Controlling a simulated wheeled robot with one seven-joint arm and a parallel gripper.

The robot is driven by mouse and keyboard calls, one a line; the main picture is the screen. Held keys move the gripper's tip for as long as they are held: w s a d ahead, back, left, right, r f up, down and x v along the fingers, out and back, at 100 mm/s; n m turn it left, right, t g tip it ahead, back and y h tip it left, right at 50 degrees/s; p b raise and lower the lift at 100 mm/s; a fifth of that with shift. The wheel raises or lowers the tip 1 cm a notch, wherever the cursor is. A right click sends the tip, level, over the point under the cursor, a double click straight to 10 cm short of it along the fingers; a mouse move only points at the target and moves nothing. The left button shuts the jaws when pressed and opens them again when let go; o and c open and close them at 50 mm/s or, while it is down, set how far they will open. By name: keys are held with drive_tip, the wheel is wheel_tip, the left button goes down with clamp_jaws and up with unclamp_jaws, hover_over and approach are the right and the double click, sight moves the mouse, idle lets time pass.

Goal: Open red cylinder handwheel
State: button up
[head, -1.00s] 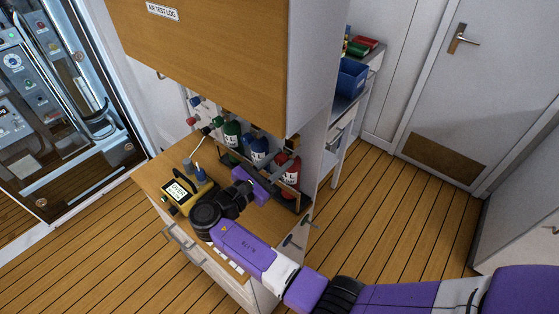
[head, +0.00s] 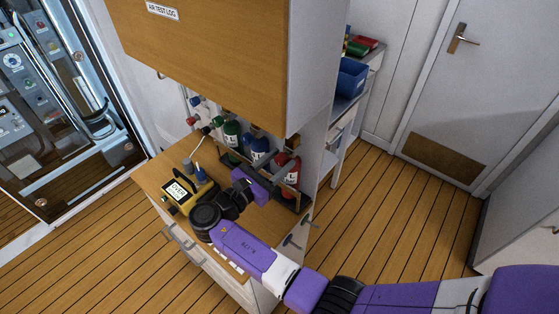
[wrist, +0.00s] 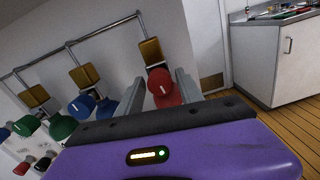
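The red handwheel (wrist: 163,93), with a white mark on its face, sits below a brass valve block (wrist: 152,52) in the wrist view. My gripper (wrist: 160,86) is open, with one grey finger on each side of the red handwheel in the picture. I cannot tell whether the fingers touch it. In the head view the red cylinder (head: 291,165) stands at the right end of the cylinder row, and my gripper (head: 258,186) is in front of it. The red cylinder's handwheel cannot be made out in the head view.
Blue handwheels (wrist: 82,106) and green handwheels (wrist: 62,127) lie left of the red one. A green cylinder (head: 232,134) and a blue cylinder (head: 258,150) stand beside the red one. A yellow meter (head: 180,190) is on the bench. A wooden cabinet (head: 215,55) hangs above.

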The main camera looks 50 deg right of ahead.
drive_tip(key=shift+o, duration=0.2)
drive_tip(key=a+b, duration=0.2)
drive_tip(key=a, duration=0.5)
drive_tip(key=shift+a, duration=0.35)
idle(0.3)
